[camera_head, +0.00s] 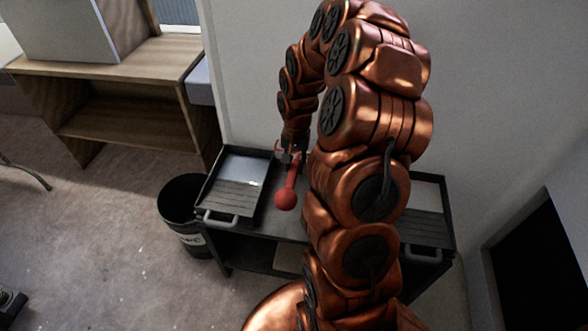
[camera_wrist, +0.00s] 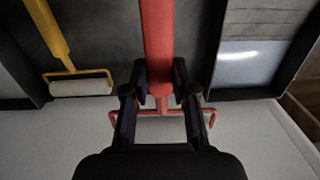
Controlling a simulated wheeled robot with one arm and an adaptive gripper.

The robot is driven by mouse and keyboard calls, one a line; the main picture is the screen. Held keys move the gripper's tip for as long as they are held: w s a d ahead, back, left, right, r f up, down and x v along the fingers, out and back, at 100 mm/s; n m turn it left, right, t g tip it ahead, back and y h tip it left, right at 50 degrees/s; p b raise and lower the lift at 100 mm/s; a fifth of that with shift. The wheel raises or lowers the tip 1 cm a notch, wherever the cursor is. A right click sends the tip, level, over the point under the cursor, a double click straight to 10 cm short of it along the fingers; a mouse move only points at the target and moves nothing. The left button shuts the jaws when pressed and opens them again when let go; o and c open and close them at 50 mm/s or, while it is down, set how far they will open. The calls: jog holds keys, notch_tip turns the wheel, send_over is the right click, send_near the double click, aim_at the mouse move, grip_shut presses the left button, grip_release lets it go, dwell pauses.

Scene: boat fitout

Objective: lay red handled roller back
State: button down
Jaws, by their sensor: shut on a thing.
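The red handled roller shows in the head view (camera_head: 287,196), its round handle end toward the camera. In the wrist view its red handle (camera_wrist: 158,45) runs up from between the fingers, and its red wire frame spreads to both sides below them. My gripper (camera_head: 291,150) is shut on the roller over the dark cart top; it also shows in the wrist view (camera_wrist: 160,90), a finger on each side. The roller's far end is partly hidden by my gripper. I cannot tell whether the roller touches the cart.
A paint tray (camera_head: 236,187) sits on the left of the cart (camera_head: 272,222); another tray (camera_head: 428,228) is at the right, partly behind my arm. A yellow-handled roller (camera_wrist: 80,87) lies on the cart. A black bin (camera_head: 185,205) stands left, near a wooden shelf (camera_head: 125,128).

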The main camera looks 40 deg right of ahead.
jog(key=shift+s+d+f+b, duration=0.2)
jog(key=shift+f+b, duration=0.4)
jog(key=shift+f, duration=1.4)
jog(key=shift+s+d+f+b, duration=0.15)
jog(key=shift+f+b, duration=0.4)
jog(key=shift+f, duration=1.5)
jog(key=shift+s+d+f+b, duration=0.1)
jog(key=shift+s+f+b, duration=0.35)
jog(key=shift+f, duration=1.55)
jog(key=shift+w, duration=0.2)
jog(key=c, duration=0.9)
grip_release()
jog(key=shift+o, duration=0.2)
jog(key=shift+r, duration=0.2)
notch_tip(320, 180, up, 12)
jog(key=shift+w+d+f, duration=0.15)
jog(key=shift+w, duration=0.1)
